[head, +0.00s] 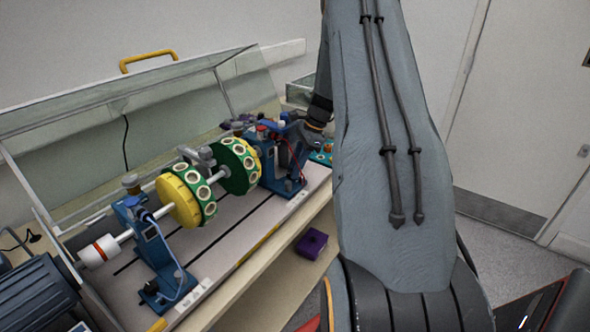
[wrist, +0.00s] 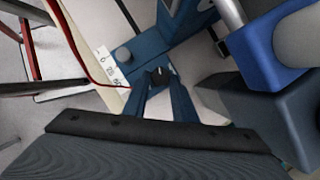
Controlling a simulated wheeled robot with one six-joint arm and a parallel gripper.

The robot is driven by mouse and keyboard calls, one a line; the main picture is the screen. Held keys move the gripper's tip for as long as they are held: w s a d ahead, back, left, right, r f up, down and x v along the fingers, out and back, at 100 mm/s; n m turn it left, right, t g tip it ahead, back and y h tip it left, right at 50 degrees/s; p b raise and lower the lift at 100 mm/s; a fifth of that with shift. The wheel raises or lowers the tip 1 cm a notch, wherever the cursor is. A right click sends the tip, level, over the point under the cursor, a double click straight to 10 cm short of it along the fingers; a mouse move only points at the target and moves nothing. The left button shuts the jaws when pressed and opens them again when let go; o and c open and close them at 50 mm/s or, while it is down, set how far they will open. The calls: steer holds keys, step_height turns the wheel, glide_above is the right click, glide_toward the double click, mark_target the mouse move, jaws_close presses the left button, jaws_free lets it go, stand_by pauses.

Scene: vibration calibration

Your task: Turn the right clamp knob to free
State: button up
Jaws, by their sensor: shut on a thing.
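The right clamp knob (wrist: 160,73) is small and dark with a short white mark, low on the blue right stand in the wrist view. My gripper (wrist: 160,84) is shut on it, with a narrow dark-blue finger on either side. In the head view the right blue stand (head: 268,171) is at the far end of the bed. My wrist reaches behind it there, so my fingertips and the knob cannot be made out. I cannot read the mark's setting.
The shaft carries two yellow and green discs (head: 187,200). The left blue stand (head: 141,241) is nearer. A red cable (wrist: 82,55) loops beside the scale label (wrist: 110,66). A purple block (head: 312,243) lies at the front right. A clear cover (head: 90,125) stands open behind.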

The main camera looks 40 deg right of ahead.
steer(key=shift+n, duration=0.4)
steer(key=o, duration=1)
steer(key=shift+o, duration=0.2)
steer(key=w+b+v, duration=0.1)
steer(key=b+v, duration=0.1)
steer(key=v, duration=0.5)
steer(key=shift+s+r, duration=0.35)
steer(key=shift+r, duration=0.05)
steer(key=shift+d, duration=0.1)
